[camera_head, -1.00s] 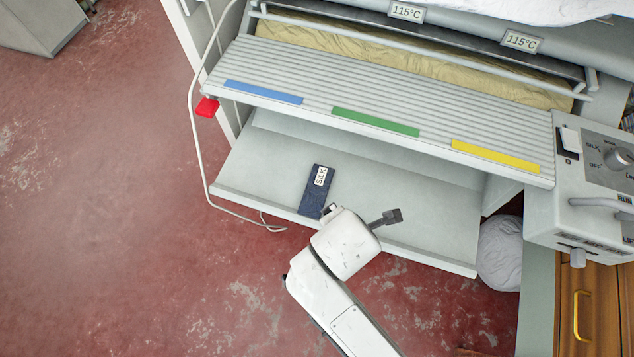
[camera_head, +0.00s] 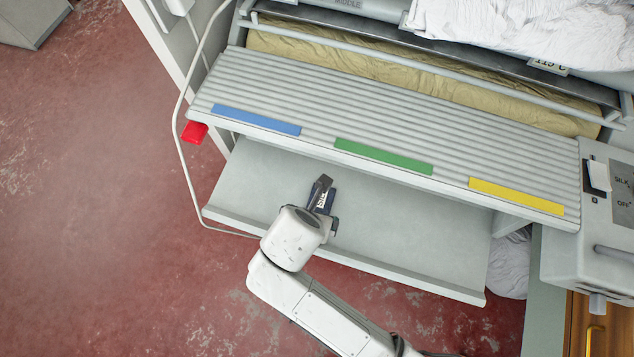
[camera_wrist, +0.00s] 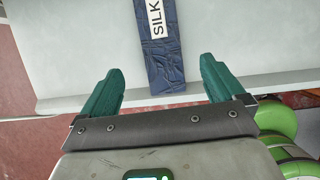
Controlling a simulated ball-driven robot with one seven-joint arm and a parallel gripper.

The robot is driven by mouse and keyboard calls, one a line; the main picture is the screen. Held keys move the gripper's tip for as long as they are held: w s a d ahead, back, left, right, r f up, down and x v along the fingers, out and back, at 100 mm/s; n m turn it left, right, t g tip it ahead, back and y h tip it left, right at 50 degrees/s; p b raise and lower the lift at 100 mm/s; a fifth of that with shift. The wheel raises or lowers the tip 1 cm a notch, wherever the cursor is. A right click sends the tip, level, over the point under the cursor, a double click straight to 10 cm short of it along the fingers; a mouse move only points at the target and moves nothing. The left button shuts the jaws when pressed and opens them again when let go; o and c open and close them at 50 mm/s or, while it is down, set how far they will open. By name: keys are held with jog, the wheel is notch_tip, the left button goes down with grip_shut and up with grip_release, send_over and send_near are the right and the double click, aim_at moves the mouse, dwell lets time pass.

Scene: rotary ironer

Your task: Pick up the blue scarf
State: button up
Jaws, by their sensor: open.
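The blue scarf (camera_wrist: 166,66) is a flat, folded dark blue strip with a white SILK label. It lies on the grey lower shelf (camera_head: 420,235) of the ironer. In the wrist view it runs up from between the green fingertips of my gripper (camera_wrist: 162,78), with a gap on each side. The fingers are open and not touching it. In the head view my gripper (camera_head: 328,206) is over the scarf (camera_head: 331,198) and hides much of it. Whether the fingers reach down to shelf level, I cannot tell.
The slatted feed board (camera_head: 400,130), with blue, green and yellow strips, overhangs the shelf behind my gripper. A red tab (camera_head: 194,132) and a pale cable are at the left. A control box (camera_head: 590,240) stands at the right. The shelf right of the scarf is clear.

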aim_at(324, 205)
jog(key=shift+b+x, duration=0.55)
jog(key=shift+x, duration=3.05)
jog(key=shift+s+d, duration=0.1)
jog(key=c, duration=1.2)
jog(key=shift+r, duration=0.15)
